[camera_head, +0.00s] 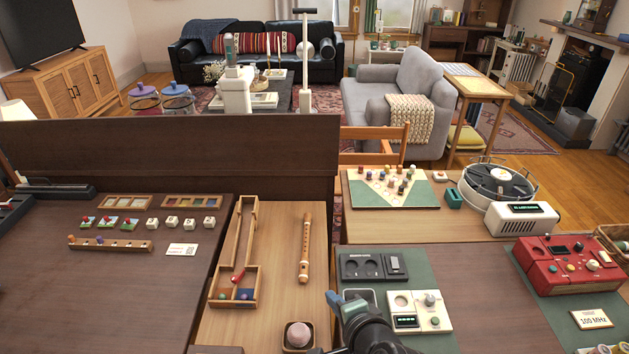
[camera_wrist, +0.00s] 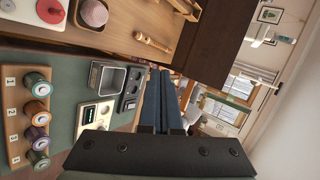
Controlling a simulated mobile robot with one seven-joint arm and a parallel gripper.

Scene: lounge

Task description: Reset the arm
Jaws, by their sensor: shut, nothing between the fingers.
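My gripper (camera_head: 333,298) shows at the bottom middle of the head view, dark, with its arm coming up from the lower edge. In the wrist view its two long blue-grey fingers (camera_wrist: 160,98) lie side by side, shut, with nothing held. The fingers point out past the table toward the room. In the head view the gripper appears in front of a grey tray and beside a cream device (camera_head: 420,311); I cannot tell its exact height above them.
A wooden flute (camera_head: 305,248), a wooden ramp box (camera_head: 235,262) and a pink ball in a holder (camera_head: 298,335) lie left of the gripper. A black two-well device (camera_head: 372,267) is behind it. A red radio (camera_head: 568,265) and turntable (camera_head: 497,184) stand right.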

